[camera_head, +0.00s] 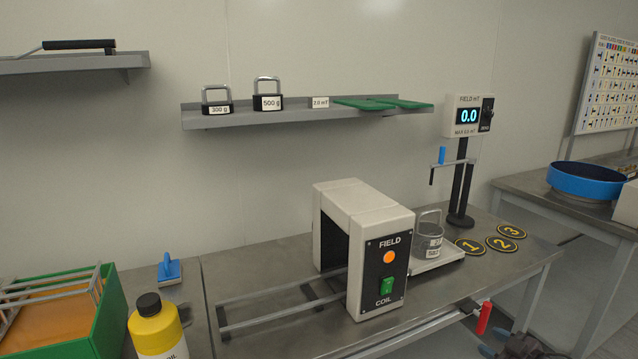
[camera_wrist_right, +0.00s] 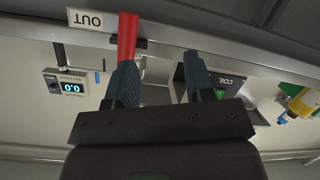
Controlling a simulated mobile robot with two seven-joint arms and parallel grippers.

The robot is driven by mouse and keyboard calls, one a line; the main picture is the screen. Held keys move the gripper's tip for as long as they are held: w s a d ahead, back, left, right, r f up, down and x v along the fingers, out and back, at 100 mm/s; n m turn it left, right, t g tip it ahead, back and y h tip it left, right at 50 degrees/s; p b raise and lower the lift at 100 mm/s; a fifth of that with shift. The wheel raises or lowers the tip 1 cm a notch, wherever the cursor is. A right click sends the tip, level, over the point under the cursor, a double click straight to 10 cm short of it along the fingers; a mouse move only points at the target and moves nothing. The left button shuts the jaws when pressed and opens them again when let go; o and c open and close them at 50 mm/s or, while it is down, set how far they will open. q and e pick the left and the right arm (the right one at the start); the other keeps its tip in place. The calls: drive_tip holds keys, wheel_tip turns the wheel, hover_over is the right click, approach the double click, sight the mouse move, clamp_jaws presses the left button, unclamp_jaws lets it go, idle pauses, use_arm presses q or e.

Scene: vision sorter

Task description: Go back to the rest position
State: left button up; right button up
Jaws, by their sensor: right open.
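My right gripper (camera_head: 503,348) shows at the bottom right of the head view, partly cut off by the lower edge, just below and right of a red handle (camera_head: 484,318) at the table's front edge. In the right wrist view my gripper (camera_wrist_right: 160,64) has its two dark fingers apart with nothing held between them. The red handle (camera_wrist_right: 128,38) shows there beyond the left finger, which overlaps its end; I cannot tell if they touch. My left gripper is in neither view.
A white field coil (camera_head: 340,205) stands over rails on the table, with a metal weight (camera_head: 428,243) on a pale plate beside it. A meter post (camera_head: 462,185) and numbered discs (camera_head: 470,246) are further right. A yellow bottle (camera_head: 157,335) and green bin (camera_head: 105,320) stand left.

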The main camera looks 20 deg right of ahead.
drive_tip(key=s+a+f+g+p, duration=0.1)
drive_tip(key=s+a+f, duration=0.25)
drive_tip(key=a, duration=0.45)
drive_tip(key=s+a+f+g, duration=0.15)
drive_tip(key=s+a, duration=0.25)
drive_tip(key=a, duration=0.4)
drive_tip(key=s+a+r+m+g+h+p, duration=0.1)
drive_tip(key=s+a+m, duration=0.4)
drive_tip(key=s+a, duration=0.9)
drive_tip(key=shift+s+a+r+h+p, duration=0.2)
drive_tip(key=shift+s+a+h+p, duration=0.15)
drive_tip(key=shift+a+p, duration=0.3)
drive_tip(key=shift+s+d+g, duration=0.1)
drive_tip(key=shift+g, duration=0.15)
